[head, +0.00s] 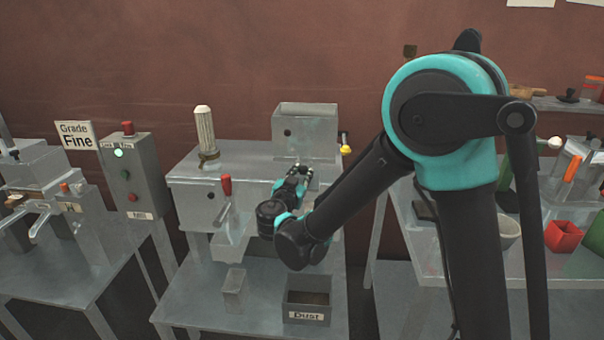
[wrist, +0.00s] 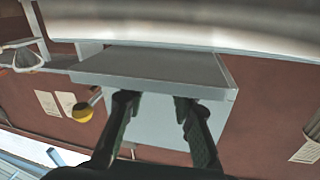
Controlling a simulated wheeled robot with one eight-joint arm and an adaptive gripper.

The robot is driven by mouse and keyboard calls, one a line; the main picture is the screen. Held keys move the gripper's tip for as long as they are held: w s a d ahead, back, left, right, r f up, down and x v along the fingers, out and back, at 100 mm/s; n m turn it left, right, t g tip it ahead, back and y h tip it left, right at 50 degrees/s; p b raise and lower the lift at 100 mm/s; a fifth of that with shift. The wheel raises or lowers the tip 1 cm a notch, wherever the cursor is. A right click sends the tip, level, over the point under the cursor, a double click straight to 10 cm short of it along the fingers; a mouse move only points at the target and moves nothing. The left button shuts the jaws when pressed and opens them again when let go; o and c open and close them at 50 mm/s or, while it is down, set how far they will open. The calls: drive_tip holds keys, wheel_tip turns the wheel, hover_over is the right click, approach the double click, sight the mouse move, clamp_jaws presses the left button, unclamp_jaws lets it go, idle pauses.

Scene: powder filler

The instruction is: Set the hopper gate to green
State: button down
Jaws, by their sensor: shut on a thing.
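The grey powder machine (head: 236,176) stands in the middle of the head view, with a grey box-shaped hopper (head: 305,128) on top. A yellow knob (head: 346,150) sits on a dark stem at the hopper's right side; it also shows left of my fingers in the wrist view (wrist: 82,112). My gripper (head: 305,170) is just in front of and below the hopper. In the wrist view its dark fingers (wrist: 158,100) stand apart against a grey box-like part (wrist: 158,122). The exact held part is hard to make out. I cannot make out a green gate mark.
A red-handled lever (head: 225,186) is left of my gripper. A dust bin (head: 307,307) stands below. A control box (head: 134,172) with a lit green lamp is at left.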

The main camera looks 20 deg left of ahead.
sight(304, 172)
drive_tip(key=shift+s, duration=0.1)
drive_tip(key=shift+s+d, duration=0.2)
drive_tip(key=shift+s, duration=0.55)
drive_tip(key=shift+s+d, duration=0.15)
drive_tip(key=shift+s, duration=0.6)
drive_tip(key=c, duration=1.2)
unclamp_jaws()
drive_tip(key=s, duration=1.2)
drive_tip(key=shift+d, duration=0.25)
